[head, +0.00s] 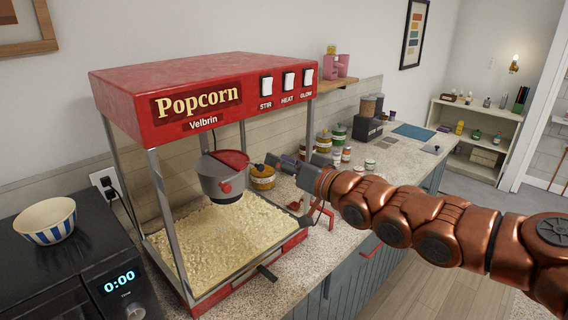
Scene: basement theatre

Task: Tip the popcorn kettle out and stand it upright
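The popcorn kettle (221,181) is a grey metal pot with a red lid, inside the red popcorn machine (172,100) labelled "Popcorn Velbrin". It hangs above a bed of popcorn (222,240) and looks close to upright, perhaps slightly tilted. My gripper (273,164) reaches in from the right, at the kettle's right side where its handle would be. The fingertips are small and dark, so I cannot tell whether they are closed on the handle. The kettle's inside is hidden.
The machine's posts (163,220) frame the kettle. A striped bowl (46,221) sits on a black microwave (70,275) at left. Jars (324,141) and a coffee machine (369,124) stand behind my arm. Switches (288,81) line the machine's top. Open floor lies at right.

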